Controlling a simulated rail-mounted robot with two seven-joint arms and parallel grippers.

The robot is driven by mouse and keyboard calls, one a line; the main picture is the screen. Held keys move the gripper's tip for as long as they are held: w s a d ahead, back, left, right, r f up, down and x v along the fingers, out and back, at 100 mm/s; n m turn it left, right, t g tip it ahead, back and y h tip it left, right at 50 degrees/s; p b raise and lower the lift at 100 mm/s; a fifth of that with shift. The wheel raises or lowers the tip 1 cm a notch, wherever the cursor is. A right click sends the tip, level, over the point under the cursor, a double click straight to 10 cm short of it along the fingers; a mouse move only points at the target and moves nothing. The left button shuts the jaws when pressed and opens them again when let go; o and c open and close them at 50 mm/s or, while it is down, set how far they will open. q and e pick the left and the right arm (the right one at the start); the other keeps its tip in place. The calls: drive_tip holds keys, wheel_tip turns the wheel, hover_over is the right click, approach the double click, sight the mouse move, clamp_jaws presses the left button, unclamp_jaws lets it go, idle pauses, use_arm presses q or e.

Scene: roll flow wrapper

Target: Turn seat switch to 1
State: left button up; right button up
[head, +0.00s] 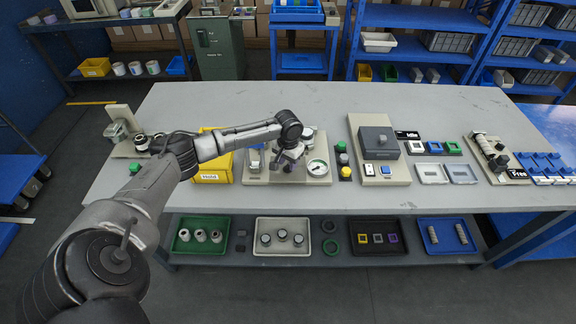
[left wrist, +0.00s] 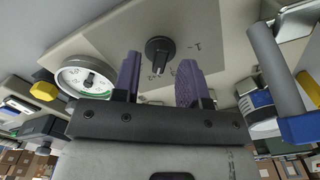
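The seat switch is a black rotary knob (left wrist: 160,52) on a light grey panel (left wrist: 215,28) in the left wrist view. A mark like a 1 is printed on the panel to its right, and smaller marks lie below it. Which mark the knob points to is hard to tell. My left gripper (left wrist: 160,80) is open, its two purple fingers spread on either side below the knob, with nothing between them. In the head view my left gripper (head: 290,157) is over the station with the dial and hides the knob. My right gripper is not in view.
A round white gauge (head: 317,168) sits right of the gripper; it also shows in the left wrist view (left wrist: 85,78). A yellow bin (head: 213,170) stands to the left. A grey box station (head: 378,140) and small stacked buttons (head: 345,172) stand to the right.

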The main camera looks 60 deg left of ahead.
use_arm(q)
drive_tip(key=shift+f, duration=0.65)
drive_tip(key=shift+c, duration=0.4)
clamp_jaws()
